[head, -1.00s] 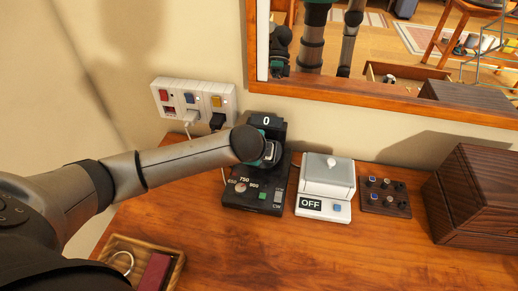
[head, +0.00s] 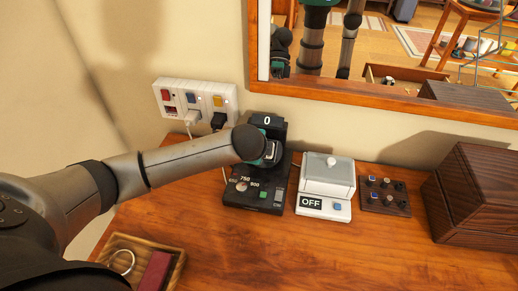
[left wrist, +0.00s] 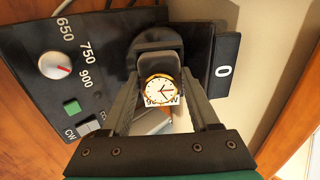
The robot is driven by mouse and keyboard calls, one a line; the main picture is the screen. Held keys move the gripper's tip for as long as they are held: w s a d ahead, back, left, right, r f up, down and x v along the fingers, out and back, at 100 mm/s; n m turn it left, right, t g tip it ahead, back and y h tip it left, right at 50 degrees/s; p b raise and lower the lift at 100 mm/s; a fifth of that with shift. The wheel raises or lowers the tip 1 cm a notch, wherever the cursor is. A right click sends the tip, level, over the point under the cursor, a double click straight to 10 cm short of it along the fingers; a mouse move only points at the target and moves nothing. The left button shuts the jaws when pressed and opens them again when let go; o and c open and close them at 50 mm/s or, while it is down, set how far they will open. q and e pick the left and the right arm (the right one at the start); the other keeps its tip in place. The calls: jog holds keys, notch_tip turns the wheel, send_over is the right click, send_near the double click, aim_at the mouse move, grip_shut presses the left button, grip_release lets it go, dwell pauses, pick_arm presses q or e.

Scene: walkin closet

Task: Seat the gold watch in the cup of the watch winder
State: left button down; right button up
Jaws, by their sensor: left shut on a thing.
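The black watch winder (head: 262,190) stands on the wooden dresser below the mirror; its display reads 0. In the left wrist view the winder (left wrist: 60,70) shows its knob, a green button and its cup (left wrist: 157,38). The gold watch (left wrist: 159,88), with a white face, sits between the fingers of my left gripper (left wrist: 163,95), in front of the cup. My left gripper is shut on the watch; in the head view the gripper (head: 268,152) is at the winder's cup. Whether the watch touches the cup's bottom I cannot tell. My right gripper is not in view.
A white device reading OFF (head: 324,185) stands right of the winder, beside a dark board with studs (head: 384,195) and a dark wooden box (head: 475,195). A power strip (head: 195,103) is on the wall. A wooden tray (head: 130,245) lies at front left. The front middle is clear.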

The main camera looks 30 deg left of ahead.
pick_arm(q)
jog(key=shift+s+f, duration=0.1)
jog(key=shift+f, duration=0.35)
jog(key=shift+c, duration=0.2)
grip_release()
jog(key=shift+d+f, duration=0.1)
jog(key=shift+f, duration=0.05)
jog(key=shift+s+d+r+p, duration=0.15)
jog(key=shift+s+r+p, duration=0.1)
jog(key=shift+r+p, duration=0.4)
jog(key=p+v, duration=0.3)
jog(key=v, duration=1.1)
jog(key=shift+a+r+p, duration=0.3)
jog(key=shift+r, duration=0.35)
jog(key=shift+w, duration=0.1)
